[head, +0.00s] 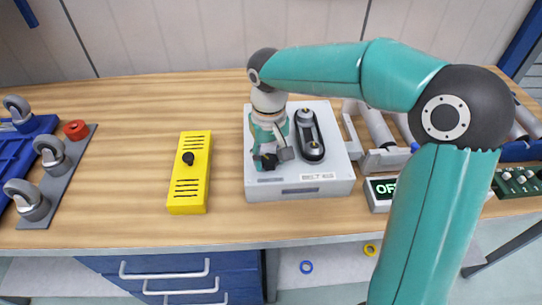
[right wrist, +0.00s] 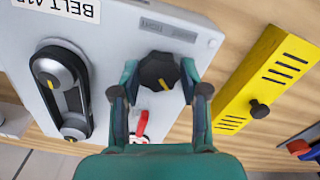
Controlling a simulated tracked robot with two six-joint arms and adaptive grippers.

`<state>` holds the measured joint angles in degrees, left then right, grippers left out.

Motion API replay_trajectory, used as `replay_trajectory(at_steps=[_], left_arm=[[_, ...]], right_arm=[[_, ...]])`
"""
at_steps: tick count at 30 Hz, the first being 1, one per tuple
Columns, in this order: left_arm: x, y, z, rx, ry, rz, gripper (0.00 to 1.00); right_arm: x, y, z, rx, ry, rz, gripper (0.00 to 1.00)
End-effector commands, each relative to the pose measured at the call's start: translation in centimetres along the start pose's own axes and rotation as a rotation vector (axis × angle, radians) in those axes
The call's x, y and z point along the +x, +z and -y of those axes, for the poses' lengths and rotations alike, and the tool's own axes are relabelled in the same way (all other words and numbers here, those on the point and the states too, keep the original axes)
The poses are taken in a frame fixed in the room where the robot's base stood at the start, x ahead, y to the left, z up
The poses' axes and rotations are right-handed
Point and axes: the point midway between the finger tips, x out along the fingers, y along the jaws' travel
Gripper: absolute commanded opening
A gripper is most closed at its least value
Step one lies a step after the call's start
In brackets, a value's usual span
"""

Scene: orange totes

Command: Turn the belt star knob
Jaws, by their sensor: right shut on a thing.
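The belt unit is a light grey box (head: 329,185) on the bench, with a black belt on two pulleys (head: 309,136) and a "BELT" label on it. The belt also shows in the right wrist view (right wrist: 61,92). The black star knob (right wrist: 159,71) with a yellow mark sits on the box's face. My right gripper (right wrist: 160,80) has its teal fingers on either side of the knob, shut on it. In the head view the right gripper (head: 268,162) hides the knob. My left gripper is not in view.
A yellow box (head: 189,195) with a black knob stands left of the belt unit. A grey plate with casters (head: 33,200) lies at far left. Bench wood between yellow box and casters is clear.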

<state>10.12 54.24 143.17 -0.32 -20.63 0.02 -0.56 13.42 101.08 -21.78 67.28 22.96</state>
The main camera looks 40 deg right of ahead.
Motion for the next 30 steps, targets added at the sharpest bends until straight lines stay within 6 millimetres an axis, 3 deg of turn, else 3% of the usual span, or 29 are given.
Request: replay_trajectory(at_steps=[19, 20, 21, 24, 30], left_arm=[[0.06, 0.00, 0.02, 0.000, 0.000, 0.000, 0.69], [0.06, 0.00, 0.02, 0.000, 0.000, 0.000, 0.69], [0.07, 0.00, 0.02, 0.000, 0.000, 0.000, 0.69], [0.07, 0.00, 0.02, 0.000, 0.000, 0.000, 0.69], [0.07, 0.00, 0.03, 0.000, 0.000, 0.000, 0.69]], right_arm=[[-0.01, 0.02, -0.07, 0.063, 0.001, 0.001, 0.09], [-0.01, 0.02, -0.07, 0.063, 0.001, 0.001, 0.48], [-0.01, 0.01, -0.07, 0.063, 0.001, 0.000, 0.54], [-0.01, 0.01, -0.07, 0.063, 0.001, 0.000, 0.69], [-0.01, 0.00, -0.07, 0.062, 0.001, 0.000, 0.69]])
